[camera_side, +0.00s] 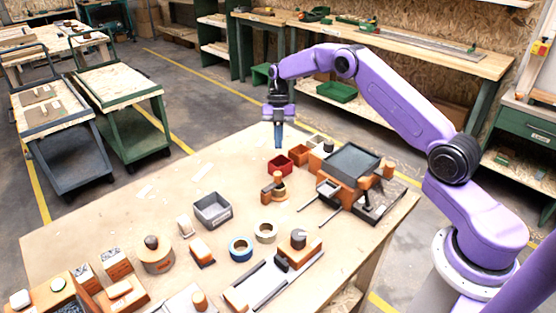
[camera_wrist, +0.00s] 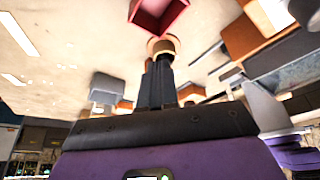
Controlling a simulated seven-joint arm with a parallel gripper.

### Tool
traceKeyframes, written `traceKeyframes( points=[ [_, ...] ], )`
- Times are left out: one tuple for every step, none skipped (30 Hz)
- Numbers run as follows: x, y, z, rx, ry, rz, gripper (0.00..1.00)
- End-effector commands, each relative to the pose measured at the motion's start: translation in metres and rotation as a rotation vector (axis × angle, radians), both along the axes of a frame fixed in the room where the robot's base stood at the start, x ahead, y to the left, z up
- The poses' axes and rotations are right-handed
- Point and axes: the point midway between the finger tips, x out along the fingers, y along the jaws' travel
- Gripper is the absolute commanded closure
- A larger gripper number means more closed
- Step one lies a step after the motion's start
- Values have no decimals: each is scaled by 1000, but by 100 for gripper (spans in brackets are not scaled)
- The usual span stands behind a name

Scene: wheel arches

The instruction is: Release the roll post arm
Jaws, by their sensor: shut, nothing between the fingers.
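My gripper (camera_side: 278,144) is shut and empty, pointing down in the air above the far part of the workbench. In the wrist view its dark fingers (camera_wrist: 160,68) lie close together. An orange-brown post (camera_side: 278,180) with a pale roll (camera_side: 280,193) around its base stands on the bench below and nearer the camera. An orange block (camera_side: 266,191) is beside it; I cannot tell whether this is the post's arm. The roll also shows just past my fingertips in the wrist view (camera_wrist: 163,44), partly hidden by them. My gripper is apart from the post.
A red bin (camera_side: 281,165) stands just behind the post, with a smaller bin (camera_side: 299,154) beside it. An orange fixture with a grey tray (camera_side: 351,160) is at right. A grey bin (camera_side: 213,211) and a blue roll (camera_side: 241,248) are nearer. The bench's far left is mostly clear.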

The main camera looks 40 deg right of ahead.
Motion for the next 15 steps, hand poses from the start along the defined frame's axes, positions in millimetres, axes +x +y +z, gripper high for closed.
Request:
traceKeyframes(
  points=[
    [-4,3,-10,0,4,1,100],
    [-5,4,-15,0,4,1,100],
    [-7,6,-22,0,4,1,100],
    [-9,8,-27,1,3,1,100],
    [-10,9,-33,2,4,1,100],
    [-12,11,-40,1,3,1,100],
    [-14,14,-38,1,0,2,100],
    [-16,16,-37,1,0,1,100],
    [-19,20,-36,1,-1,1,100],
    [-22,22,-37,1,0,1,100],
    [-24,24,-37,0,0,1,100],
    [-26,26,-37,0,0,1,100],
    [-28,28,-37,0,0,1,100],
    [-30,30,-37,0,0,1,100],
    [-32,32,-37,0,0,1,100]
  ],
)
